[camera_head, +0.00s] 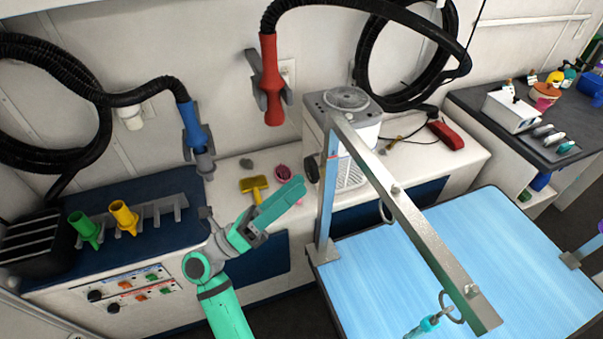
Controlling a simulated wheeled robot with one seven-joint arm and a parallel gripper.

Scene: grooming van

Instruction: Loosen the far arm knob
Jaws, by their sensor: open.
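The grooming arm is a grey metal bar (420,220) running from the top of a light-blue post (327,190) over the blue-topped table (540,255). Two small metal bolts or knobs show on the bar, one midway (396,189) and one near its lower right end (473,291). A dark round knob-like part (312,167) shows left of the post; I cannot tell whether it belongs to the arm or the dryer. My gripper (300,190) is open and left of the post, apparently apart from it. I see nothing between its fingers, which show nearly edge-on.
A white dryer (352,135) stands behind the post. A red-handled hose (270,80) hangs above. A second clamp (574,259) sits at the table's right edge.

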